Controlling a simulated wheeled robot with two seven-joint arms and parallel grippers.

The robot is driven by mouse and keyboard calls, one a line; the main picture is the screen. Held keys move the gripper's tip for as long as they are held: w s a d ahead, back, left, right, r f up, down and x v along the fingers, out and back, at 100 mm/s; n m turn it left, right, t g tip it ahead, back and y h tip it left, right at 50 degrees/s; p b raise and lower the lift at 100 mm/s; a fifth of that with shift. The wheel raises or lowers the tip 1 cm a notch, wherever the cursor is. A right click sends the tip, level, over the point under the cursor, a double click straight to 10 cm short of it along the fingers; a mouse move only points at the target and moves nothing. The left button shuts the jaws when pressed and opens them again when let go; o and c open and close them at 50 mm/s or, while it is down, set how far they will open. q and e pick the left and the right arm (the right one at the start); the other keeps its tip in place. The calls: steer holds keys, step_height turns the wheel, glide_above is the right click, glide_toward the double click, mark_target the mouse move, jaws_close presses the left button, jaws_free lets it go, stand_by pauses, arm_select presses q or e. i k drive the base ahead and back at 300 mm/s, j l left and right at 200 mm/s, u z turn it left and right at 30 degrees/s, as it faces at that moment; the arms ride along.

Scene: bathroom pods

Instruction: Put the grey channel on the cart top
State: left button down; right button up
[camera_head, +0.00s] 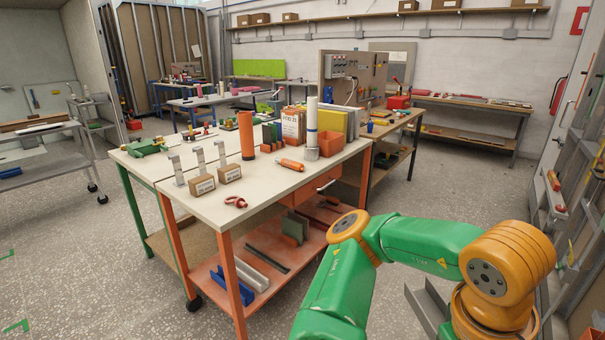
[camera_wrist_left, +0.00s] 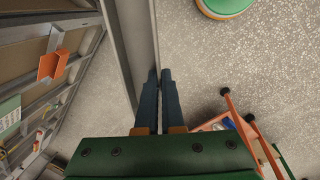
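A grey channel (camera_wrist_left: 120,45) with upright walls runs up from my left gripper (camera_wrist_left: 160,75) in the left wrist view. The two dark fingers are close together with one channel wall between them. In the head view, part of a grey channel (camera_head: 425,308) shows low at the right, over the floor behind my green and orange arm; the gripper itself is hidden there. A grey wheeled cart (camera_head: 45,130) stands at the far left with some items on its top. My right gripper is in neither view.
An orange-framed workbench (camera_head: 215,208) stands in the centre with boxes, brackets and cylinders on top and more channels (camera_head: 245,272) on its lower shelf. A grey rack (camera_head: 575,190) stands at the right. Open speckled floor lies left of the bench.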

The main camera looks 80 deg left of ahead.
mark_target(236, 188)
steer(key=i+j+u, duration=0.1)
steer(key=j+u, duration=0.3)
steer(key=i+j+u, duration=0.1)
steer(key=j+u, duration=0.3)
steer(key=i+j+u, duration=0.2)
steer(key=u, duration=0.2)
steer(key=i+j+u, duration=0.2)
steer(key=j+u, duration=0.2)
steer(key=i+j+u, duration=0.15)
steer(key=u, duration=0.25)
steer(key=i, duration=0.1)
